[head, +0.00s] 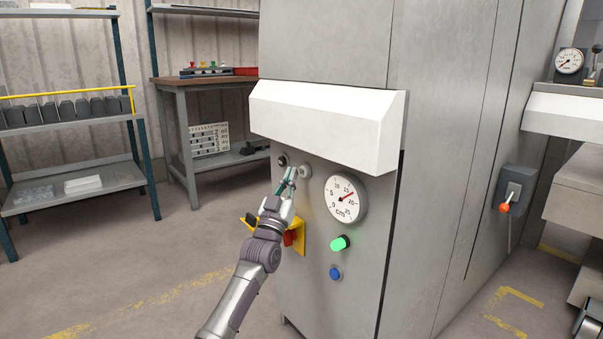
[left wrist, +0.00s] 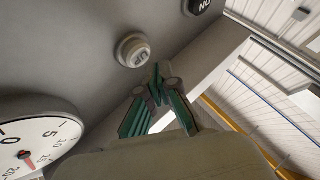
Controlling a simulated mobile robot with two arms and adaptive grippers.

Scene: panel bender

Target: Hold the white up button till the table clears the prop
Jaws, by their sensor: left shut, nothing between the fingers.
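The white up button (head: 306,171) is on the grey cabinet front, left of the cm dial (head: 346,199). In the left wrist view the white button (left wrist: 133,52) shows its lettering upside down. My left gripper (head: 290,171) is shut and empty, its green fingertips just left of the button in the head view. In the left wrist view the fingertips (left wrist: 157,74) appear beside the button with a small gap; I see no clear contact. The dial needle points between 15 and 20. I cannot pick out the prop, or the table for certain. My right gripper is out of view.
A black button (head: 282,160) is left of the white one. A red knob on a yellow plate (head: 297,245) sits below, partly behind my arm. A green button (head: 339,243) and a blue button (head: 335,273) are under the dial. Shelves (head: 75,125) stand left.

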